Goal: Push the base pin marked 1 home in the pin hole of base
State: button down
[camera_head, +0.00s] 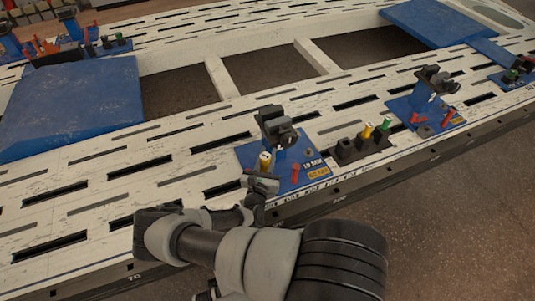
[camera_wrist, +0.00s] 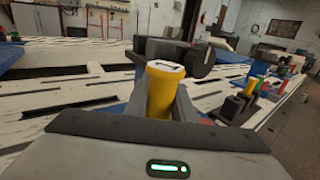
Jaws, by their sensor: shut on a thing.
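The yellow base pin (camera_head: 265,161) stands at the front left of the blue base (camera_head: 245,153). In the wrist view the pin (camera_wrist: 161,92) is upright between my fingers, with a white top bearing a dark mark too small to read surely. My gripper (camera_head: 263,177) is shut on it low over the base; the fingers also show in the wrist view (camera_wrist: 160,100). The pin's lower end and its hole are hidden, so I cannot tell how deep it sits. A black clamp (camera_head: 277,127) rises behind the pin.
A red pin (camera_head: 295,173) stands on the base to the right. A black holder (camera_head: 347,151) with a yellow pin (camera_head: 367,131) and a green pin (camera_head: 385,124) is further right. Another blue base (camera_head: 400,106) lies beyond. The slotted white bench (camera_head: 130,175) is clear to the left.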

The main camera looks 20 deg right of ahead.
jog(key=shift+r, duration=0.1)
dwell(0.3)
notch_tip(320, 180, down, 6)
jog(key=b, duration=0.3)
jog(key=shift+b, duration=0.4)
jog(key=shift+p, duration=0.45)
dwell(1.4)
jog(key=shift+f+b, duration=3.3)
jog(key=shift+f, duration=0.85)
jog(key=c, duration=1.4)
grip_release()
jog(key=shift+c, duration=0.2)
jog(key=shift+a, duration=0.15)
